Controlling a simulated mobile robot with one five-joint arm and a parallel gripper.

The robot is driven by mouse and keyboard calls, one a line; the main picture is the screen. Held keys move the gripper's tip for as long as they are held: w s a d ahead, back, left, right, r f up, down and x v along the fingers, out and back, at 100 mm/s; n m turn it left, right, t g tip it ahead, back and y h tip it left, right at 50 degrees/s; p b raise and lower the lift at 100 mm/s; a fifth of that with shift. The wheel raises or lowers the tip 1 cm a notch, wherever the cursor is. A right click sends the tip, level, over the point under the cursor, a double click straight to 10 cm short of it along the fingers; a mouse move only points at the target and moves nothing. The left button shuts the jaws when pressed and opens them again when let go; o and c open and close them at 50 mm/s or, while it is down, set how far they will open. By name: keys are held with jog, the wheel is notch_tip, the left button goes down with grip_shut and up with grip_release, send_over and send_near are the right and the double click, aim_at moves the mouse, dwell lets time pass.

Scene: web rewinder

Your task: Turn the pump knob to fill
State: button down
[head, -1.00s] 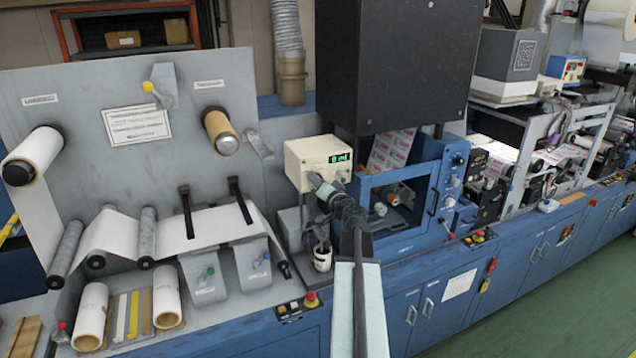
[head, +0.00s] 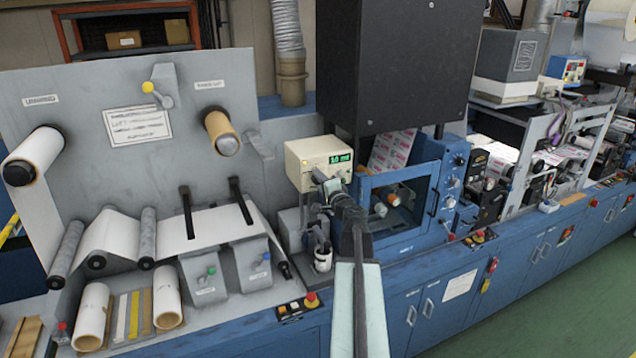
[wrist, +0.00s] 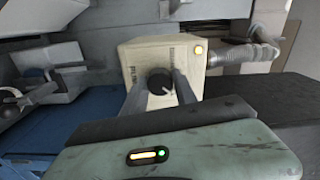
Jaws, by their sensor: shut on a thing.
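The pump is a cream box (head: 305,158) with a green lit display (head: 340,159) that appears to read 10 mL in the head view. My gripper (head: 326,182) reaches its lower front, and the arm hides the knob there. In the wrist view the pump face (wrist: 150,52) shows a black round knob (wrist: 159,84) with a pale pointer mark. My gripper (wrist: 159,90) has one finger on each side of the knob and is shut on it. Small lettering beside the knob is too blurred to read. A warm-coloured lamp (wrist: 198,50) glows at the face's upper right.
A small white-labelled container (head: 322,257) stands below the pump. A blue-framed enclosure (head: 398,205) is close on the right, and a black cabinet (head: 395,60) stands above. Paper rolls and grey panels are on the left. A ribbed hose (wrist: 240,54) runs beside the pump.

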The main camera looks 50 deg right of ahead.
jog(key=shift+m, duration=0.4)
jog(key=c, duration=1)
grip_release()
jog(key=shift+w, duration=0.15)
jog(key=v, duration=0.8)
